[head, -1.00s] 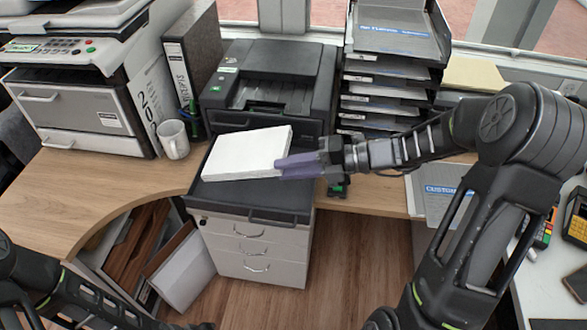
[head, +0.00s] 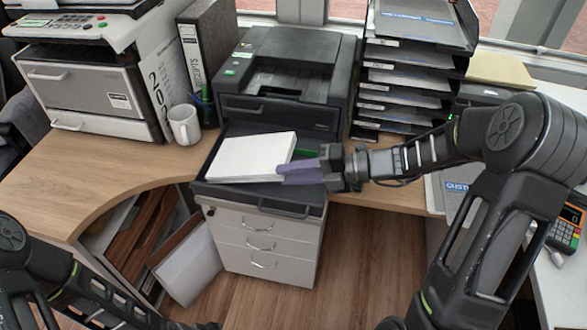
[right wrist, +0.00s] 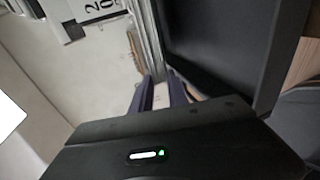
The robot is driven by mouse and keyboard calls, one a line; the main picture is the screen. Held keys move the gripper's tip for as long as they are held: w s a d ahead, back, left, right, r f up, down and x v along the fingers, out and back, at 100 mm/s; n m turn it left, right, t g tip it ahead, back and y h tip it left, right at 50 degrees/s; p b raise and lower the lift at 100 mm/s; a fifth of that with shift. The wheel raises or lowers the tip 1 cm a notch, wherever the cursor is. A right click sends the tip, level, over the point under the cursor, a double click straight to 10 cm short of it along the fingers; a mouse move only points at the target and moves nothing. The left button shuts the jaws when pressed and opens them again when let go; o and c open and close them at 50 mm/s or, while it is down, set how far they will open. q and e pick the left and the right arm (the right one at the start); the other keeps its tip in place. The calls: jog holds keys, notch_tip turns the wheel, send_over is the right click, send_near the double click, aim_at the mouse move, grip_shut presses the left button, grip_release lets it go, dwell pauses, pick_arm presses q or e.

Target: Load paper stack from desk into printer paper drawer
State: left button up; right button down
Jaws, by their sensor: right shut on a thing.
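The white paper stack (head: 250,157) lies flat over the printer's open black paper drawer (head: 285,209), mostly within its outline. I cannot tell whether it touches the drawer floor. The black printer (head: 285,75) stands behind on the desk. My right gripper (head: 290,172) is shut on the stack's right edge, with its purple fingers reaching in from the right. In the right wrist view, the fingers (right wrist: 160,92) have a pale strip between them.
A white mug (head: 184,125) and a binder (head: 208,60) stand left of the printer. A tray rack (head: 413,75) stands close on its right. A larger copier (head: 85,90) is at the far left. A white drawer cabinet (head: 262,245) is below the paper drawer.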

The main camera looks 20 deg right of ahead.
jog(key=shift+w+a+f, duration=0.1)
jog(key=shift+f, duration=0.3)
jog(key=c, duration=1.2)
grip_release()
jog(key=shift+f, duration=0.15)
jog(key=shift+p+v, duration=0.85)
jog(key=shift+v, duration=0.15)
jog(key=shift+s+p+v, duration=0.25)
jog(key=shift+p+v, duration=1.6)
jog(key=shift+v, duration=0.7)
